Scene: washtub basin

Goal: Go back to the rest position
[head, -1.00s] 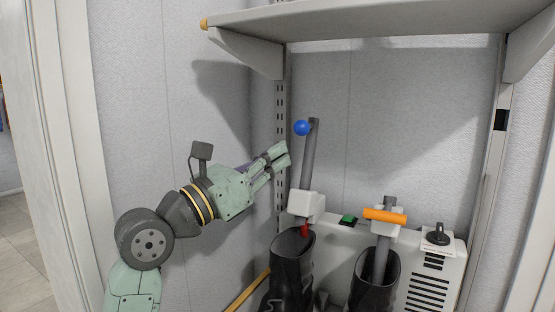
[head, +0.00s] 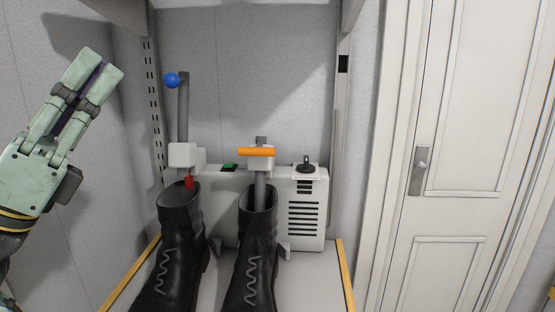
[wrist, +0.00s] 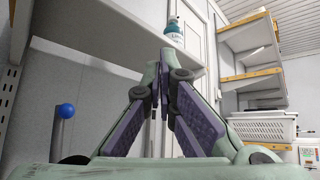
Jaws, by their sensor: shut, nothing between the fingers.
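My gripper (head: 104,69) is at the left of the head view, pointing up and to the right, in front of the grey wall panel. Its fingers are together with nothing between them. It is apart from the boot dryer (head: 306,213), to the left of the dryer's blue-knobbed lever (head: 172,80). In the wrist view my gripper (wrist: 158,85) points up toward the underside of a shelf, its fingertips close together. The blue knob also shows at the left of the wrist view (wrist: 66,111).
Two black boots (head: 176,250) stand on the dryer, whose other post has an orange handle (head: 257,152). A white door (head: 480,110) is at the right. In the wrist view, a shelf (wrist: 95,40) hangs overhead with a bottle (wrist: 173,34), and a white basket (wrist: 262,127) is at the right.

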